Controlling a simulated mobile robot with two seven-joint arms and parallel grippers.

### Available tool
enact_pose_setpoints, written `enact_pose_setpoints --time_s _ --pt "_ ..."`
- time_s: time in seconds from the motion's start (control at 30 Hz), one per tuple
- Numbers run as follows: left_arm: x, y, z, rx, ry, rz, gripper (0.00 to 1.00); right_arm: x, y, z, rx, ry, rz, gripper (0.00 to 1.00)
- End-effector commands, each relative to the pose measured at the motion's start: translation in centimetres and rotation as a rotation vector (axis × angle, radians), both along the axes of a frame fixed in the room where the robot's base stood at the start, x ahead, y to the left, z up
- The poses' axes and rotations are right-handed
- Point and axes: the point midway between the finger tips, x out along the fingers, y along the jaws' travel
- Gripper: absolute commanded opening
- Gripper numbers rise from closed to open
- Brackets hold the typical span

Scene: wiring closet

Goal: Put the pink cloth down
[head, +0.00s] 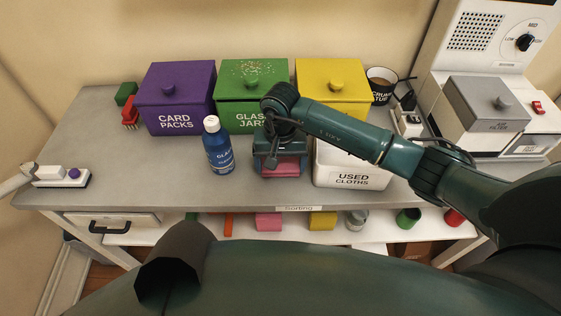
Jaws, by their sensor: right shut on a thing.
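My right gripper (279,161) reaches over the grey table from the right and points down at its front middle. It is shut on the pink cloth (283,170), which shows as a folded pink piece below the gripper. The gripper hides part of the cloth, and I cannot tell whether the cloth touches the table. A white bin labelled "USED CLOTHS" (352,180) stands just to the right of the cloth, partly behind my arm. My left gripper is not in view.
A blue bottle (218,147) stands left of the gripper. Purple (177,101), green (236,95) and yellow (332,85) lidded boxes line the back. The table (110,165) has free room at the left. A lower shelf (240,226) holds several coloured items.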

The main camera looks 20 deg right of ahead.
Motion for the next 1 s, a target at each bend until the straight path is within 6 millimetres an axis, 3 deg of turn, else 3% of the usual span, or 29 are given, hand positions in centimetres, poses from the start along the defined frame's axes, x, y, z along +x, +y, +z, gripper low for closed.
enact_pose_setpoints --time_s 0.1,0.13,0.3,0.67,1.0 --pt "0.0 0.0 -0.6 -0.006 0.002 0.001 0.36 0.0 0.0 -0.5 0.0 0.0 0.0 0.19" --pt "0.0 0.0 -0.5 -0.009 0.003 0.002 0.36 0.0 0.0 -0.5 0.0 0.0 0.0 0.86" --pt "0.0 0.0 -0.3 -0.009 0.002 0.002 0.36 0.0 0.0 -0.3 0.0 0.001 0.0 0.99" --pt "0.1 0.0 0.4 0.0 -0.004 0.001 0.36 0.0 0.0 0.5 0.001 -0.001 0.0 1.0" --pt "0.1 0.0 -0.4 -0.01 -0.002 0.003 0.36 0.1 -0.1 7.3 -0.002 -0.006 0.001 1.0"
